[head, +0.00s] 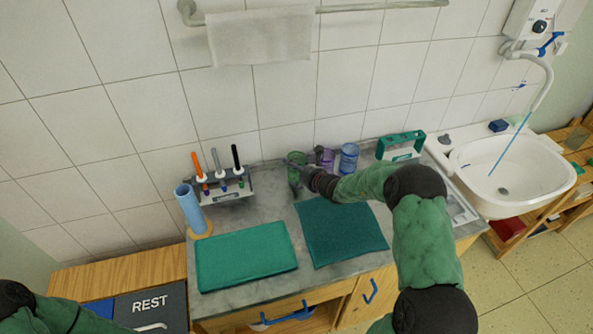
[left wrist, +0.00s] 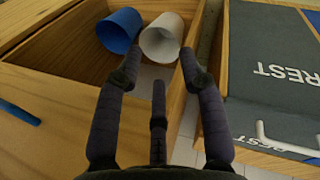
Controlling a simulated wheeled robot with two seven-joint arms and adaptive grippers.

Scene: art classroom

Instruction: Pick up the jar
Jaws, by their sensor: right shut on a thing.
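A green glass jar (head: 293,174) stands at the back of the grey counter (head: 235,212), near the tiled wall. My right gripper (head: 303,168) reaches it from the right and is shut on it; its fingers partly hide the jar. I cannot tell whether the jar is off the counter. A purple jar (head: 327,159) and a blue-violet jar (head: 348,158) stand to its right, behind my right arm. My left gripper (left wrist: 160,78) is open and empty in the left wrist view, over an open wooden compartment.
A teal tray (head: 245,257) and a dark teal mat (head: 340,232) lie in front. A tool rack (head: 230,186), blue cylinder (head: 189,208) and sink (head: 510,172) flank the jars. Blue (left wrist: 119,30) and white (left wrist: 161,38) cups lie below my left gripper.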

